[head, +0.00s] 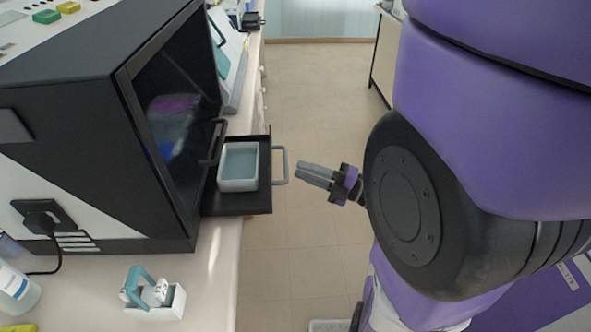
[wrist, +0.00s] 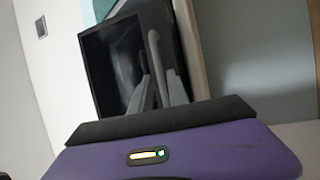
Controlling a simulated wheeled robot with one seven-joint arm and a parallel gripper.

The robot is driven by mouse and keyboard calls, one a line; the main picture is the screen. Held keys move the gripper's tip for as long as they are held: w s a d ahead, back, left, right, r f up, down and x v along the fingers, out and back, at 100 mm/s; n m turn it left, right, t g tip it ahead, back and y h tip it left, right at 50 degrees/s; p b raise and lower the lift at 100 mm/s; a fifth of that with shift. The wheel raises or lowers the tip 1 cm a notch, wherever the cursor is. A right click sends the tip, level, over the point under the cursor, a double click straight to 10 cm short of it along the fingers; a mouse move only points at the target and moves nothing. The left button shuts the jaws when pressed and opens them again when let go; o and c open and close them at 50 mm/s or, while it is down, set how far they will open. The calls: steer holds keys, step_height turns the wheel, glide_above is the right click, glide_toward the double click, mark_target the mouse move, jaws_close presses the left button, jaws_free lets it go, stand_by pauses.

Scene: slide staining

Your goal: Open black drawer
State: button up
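The black drawer (head: 262,196) stands pulled out of the dark machine's front in the head view. A white tray of bluish liquid (head: 239,167) sits in it. Its grey bar handle (head: 280,150) faces right, towards my arm. My gripper (head: 299,172) is just right of the handle, with a small gap between them in the head view. In the wrist view, the two grey fingers of my gripper (wrist: 159,92) stand apart with nothing gripped between them. A pale handle bar (wrist: 154,50) shows beyond the fingertips, in front of a dark panel.
The black and white machine (head: 60,110) stands on a pale counter (head: 215,285). A small white rack with teal-topped parts (head: 155,300) is at the counter's front. A white bottle (head: 15,290) is at the lower left. Open floor (head: 310,90) lies right of the counter.

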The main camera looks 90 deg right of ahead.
steer(key=shift+b+v, duration=0.4)
steer(key=shift+v, duration=1.65)
steer(key=shift+d, duration=0.1)
steer(key=s+d+r+m+h, duration=0.2)
steer(key=d+r+h, duration=0.2)
steer(key=r, duration=0.1)
steer(key=w+a+r+m+h, duration=0.3)
steer(key=w+r+m+h, duration=0.2)
steer(key=r, duration=0.1)
steer(key=w+a+f+m+g+y, duration=0.2)
steer(key=w+a+m, duration=0.7)
steer(key=a, duration=0.4)
steer(key=s+a+f+n+g+y, duration=0.1)
steer(key=a+f+y, duration=0.2)
steer(key=a, duration=1)
steer(key=s+a+f+n+g+y, duration=0.1)
steer(key=a+f+y, duration=0.2)
steer(key=a+y, duration=0.7)
steer(key=a, duration=0.4)
steer(key=shift+n, duration=0.3)
